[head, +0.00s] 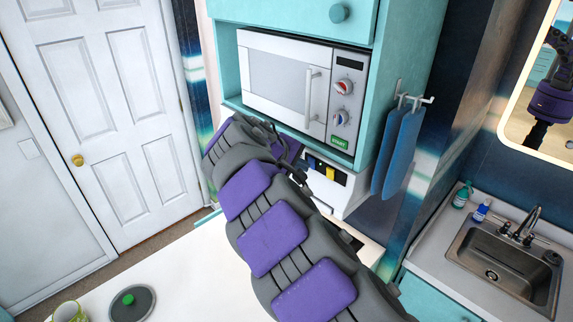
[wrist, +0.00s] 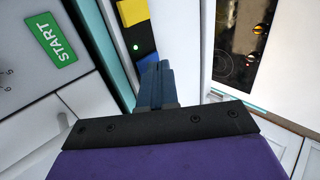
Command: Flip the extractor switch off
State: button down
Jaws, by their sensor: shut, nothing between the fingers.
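The extractor switch panel sits on a white housing below the microwave. In the head view it shows a yellow block (head: 328,170) with a dark part beside it. My arm hides much of the housing in the head view.
A microwave (head: 300,88) with a green START button (wrist: 50,38) is close above the panel. Blue boards (head: 402,150) hang on hooks to its right. A sink (head: 503,267) is at lower right. A door (head: 105,110) is at left.

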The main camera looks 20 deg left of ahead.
jog(key=shift+w, duration=0.6)
jog(key=shift+w+d+r+g+p, duration=0.1)
jog(key=shift+w+r+g+p, duration=0.2)
jog(key=shift+p, duration=0.4)
jog(key=shift+d, duration=0.1)
jog(key=shift+r, duration=0.1)
